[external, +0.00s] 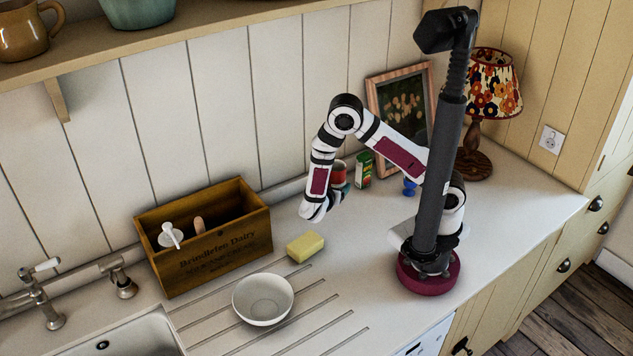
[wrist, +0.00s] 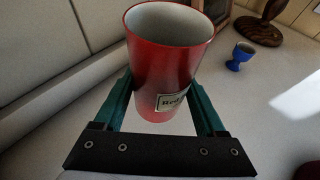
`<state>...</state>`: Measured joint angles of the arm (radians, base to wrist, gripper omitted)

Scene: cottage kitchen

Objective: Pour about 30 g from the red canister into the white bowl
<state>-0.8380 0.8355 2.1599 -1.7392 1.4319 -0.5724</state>
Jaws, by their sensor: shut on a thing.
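The red canister (wrist: 168,62) fills the middle of the wrist view, open at the top, with a pale label on its side. My gripper (wrist: 165,100) has a green finger on each side of it and is shut on it. The canister looks upright; its contents cannot be seen. In the external view the canister (external: 339,171) shows small behind my wrist, near the back wall, partly hidden by my gripper (external: 341,188). The white bowl (external: 263,299) stands on the grooved drainboard at the front, left of my arm, and looks empty.
A yellow sponge (external: 305,247) lies between the bowl and my arm. A wooden crate (external: 205,240) stands left of it. A green tin (external: 363,170), a blue egg cup (external: 409,187), a picture frame (external: 374,105) and a lamp (external: 490,95) stand near the canister. The sink (external: 125,335) is at front left.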

